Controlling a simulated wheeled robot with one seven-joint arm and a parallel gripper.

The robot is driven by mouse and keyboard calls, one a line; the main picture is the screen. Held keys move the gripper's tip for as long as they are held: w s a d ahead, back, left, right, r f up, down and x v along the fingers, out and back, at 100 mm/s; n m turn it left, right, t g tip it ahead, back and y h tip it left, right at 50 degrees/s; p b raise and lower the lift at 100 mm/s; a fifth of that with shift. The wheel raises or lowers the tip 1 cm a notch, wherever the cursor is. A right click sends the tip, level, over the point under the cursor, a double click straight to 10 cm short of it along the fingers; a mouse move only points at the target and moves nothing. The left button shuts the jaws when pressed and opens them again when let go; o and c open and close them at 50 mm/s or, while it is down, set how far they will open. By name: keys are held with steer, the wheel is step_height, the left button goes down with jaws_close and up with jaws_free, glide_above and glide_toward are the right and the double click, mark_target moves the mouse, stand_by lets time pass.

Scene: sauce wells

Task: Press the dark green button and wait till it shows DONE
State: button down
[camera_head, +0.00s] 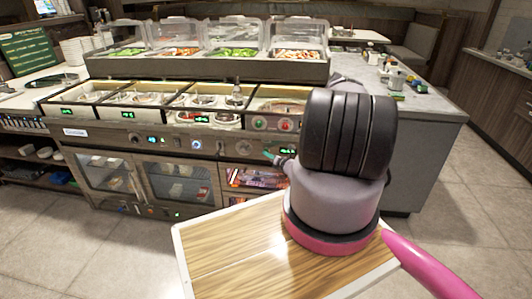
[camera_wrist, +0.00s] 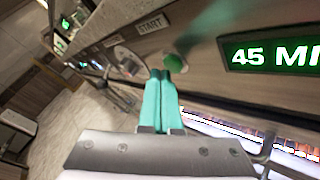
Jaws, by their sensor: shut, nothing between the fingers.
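The dark green button (camera_wrist: 190,42) shows in the wrist view as a rounded green knob on the counter's front panel, beside a START label (camera_wrist: 151,25). A green-lit display (camera_wrist: 282,52) to its right reads "45 MI", cut off by the picture edge. My gripper (camera_wrist: 164,76) has its teal fingers shut and empty, with the tips just below and left of the button. I cannot tell whether they touch it. In the head view my gripper (camera_head: 268,155) is at the panel's right part, and I cannot make out the button there.
The counter (camera_head: 180,143) has open wells on top and covered food trays (camera_head: 235,53) behind. Glass-fronted cabinets (camera_head: 105,174) are below. My arm blocks the counter's right end in the head view. Open floor (camera_head: 480,190) lies to the right.

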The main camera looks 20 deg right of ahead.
steer(key=shift+s+a, duration=0.2)
steer(key=shift+s, duration=0.1)
steer(key=shift+s+a, duration=0.75)
steer(key=shift+s, duration=0.3)
steer(key=shift+s+a, duration=0.7)
steer(key=shift+s, duration=0.35)
